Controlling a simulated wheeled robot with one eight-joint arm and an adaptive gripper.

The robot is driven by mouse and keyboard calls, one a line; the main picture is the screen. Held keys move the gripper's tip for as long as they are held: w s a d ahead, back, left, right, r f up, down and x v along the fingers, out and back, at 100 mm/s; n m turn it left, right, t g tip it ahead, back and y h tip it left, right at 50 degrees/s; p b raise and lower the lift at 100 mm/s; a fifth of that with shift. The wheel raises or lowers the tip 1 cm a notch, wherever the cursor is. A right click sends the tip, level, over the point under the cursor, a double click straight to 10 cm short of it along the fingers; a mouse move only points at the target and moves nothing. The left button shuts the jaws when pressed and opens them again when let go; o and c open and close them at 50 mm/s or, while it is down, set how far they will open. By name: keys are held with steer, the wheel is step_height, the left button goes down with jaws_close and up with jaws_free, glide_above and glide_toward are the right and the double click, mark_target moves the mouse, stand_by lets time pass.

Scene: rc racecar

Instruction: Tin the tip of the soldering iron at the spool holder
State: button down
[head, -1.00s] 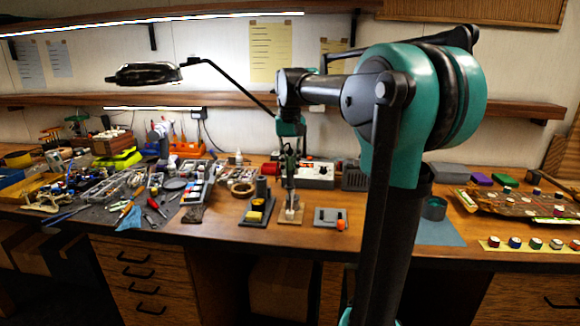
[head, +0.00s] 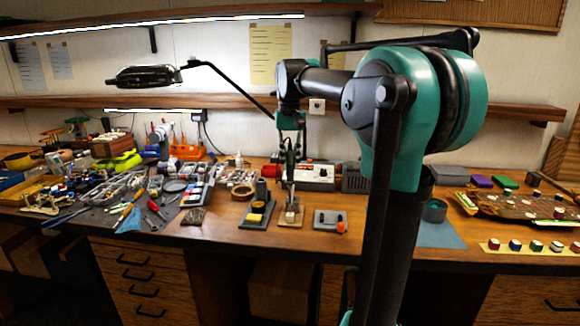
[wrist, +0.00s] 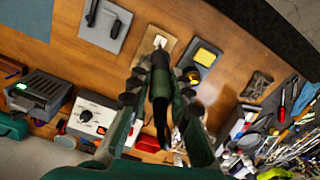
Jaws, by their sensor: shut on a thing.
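My gripper (wrist: 160,78) is shut on the soldering iron (wrist: 160,95), whose dark handle lies between the two fingers in the wrist view. The iron points away from the wrist camera, toward the spool holder's wooden base (wrist: 175,44). In the head view my gripper (head: 289,158) hangs above the spool holder (head: 291,214), a small pale wooden base with a whitish spool on it. The iron's tip looks close over the spool; whether it touches the solder cannot be told.
A stand with a yellow sponge (head: 257,206) is just left of the spool holder. The soldering station (head: 318,177) stands behind. Cluttered trays and tools fill the bench's left; bare wood lies in front.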

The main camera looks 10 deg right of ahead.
mark_target(290, 150)
steer(key=shift+r, duration=1.75)
